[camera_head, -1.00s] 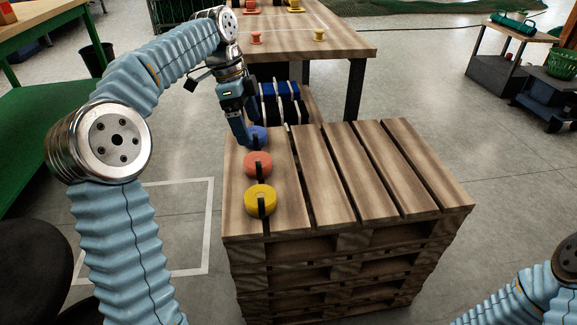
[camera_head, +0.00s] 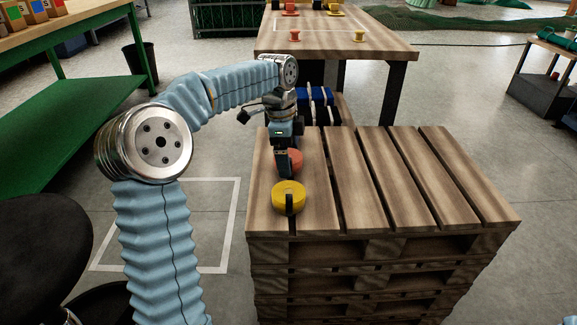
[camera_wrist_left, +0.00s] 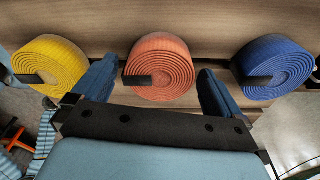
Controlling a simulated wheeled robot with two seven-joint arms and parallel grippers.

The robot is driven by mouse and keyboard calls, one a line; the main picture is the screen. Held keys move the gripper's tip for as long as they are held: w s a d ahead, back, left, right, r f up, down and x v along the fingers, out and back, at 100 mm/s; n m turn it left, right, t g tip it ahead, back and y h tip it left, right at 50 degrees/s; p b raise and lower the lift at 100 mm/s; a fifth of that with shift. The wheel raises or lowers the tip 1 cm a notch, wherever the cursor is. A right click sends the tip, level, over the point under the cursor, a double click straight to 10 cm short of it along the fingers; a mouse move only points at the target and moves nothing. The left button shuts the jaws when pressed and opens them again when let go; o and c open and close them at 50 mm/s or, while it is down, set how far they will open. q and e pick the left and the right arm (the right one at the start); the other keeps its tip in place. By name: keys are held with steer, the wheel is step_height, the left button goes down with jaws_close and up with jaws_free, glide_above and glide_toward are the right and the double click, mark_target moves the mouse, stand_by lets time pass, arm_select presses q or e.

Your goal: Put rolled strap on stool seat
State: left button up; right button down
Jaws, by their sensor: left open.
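Rolled straps stand in a row on the left board of a wooden pallet stack (camera_head: 375,170). The yellow roll (camera_head: 288,194) is nearest, with the orange-red roll (camera_head: 295,160) behind it. The blue roll (camera_wrist_left: 275,67) shows at the right in the left wrist view and is hidden in the head view. My left gripper (camera_head: 284,170) is open, pointing down at the orange-red roll. In the left wrist view this roll (camera_wrist_left: 160,68) lies between the spread fingers; I cannot tell if they touch it. The black round stool seat (camera_head: 38,245) is at the lower left, bare where visible. My right gripper is out of view.
A wooden table (camera_head: 340,40) with small red and yellow items stands behind the pallets. A green-framed bench (camera_head: 75,120) stands at the left with a dark bin (camera_head: 141,60) beside it. Open floor with a white marked line lies between stool and pallets.

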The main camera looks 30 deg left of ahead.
arm_select(q)
steer(key=shift+f, duration=0.35)
steer(key=shift+r, duration=0.1)
steer(key=c, duration=1.1)
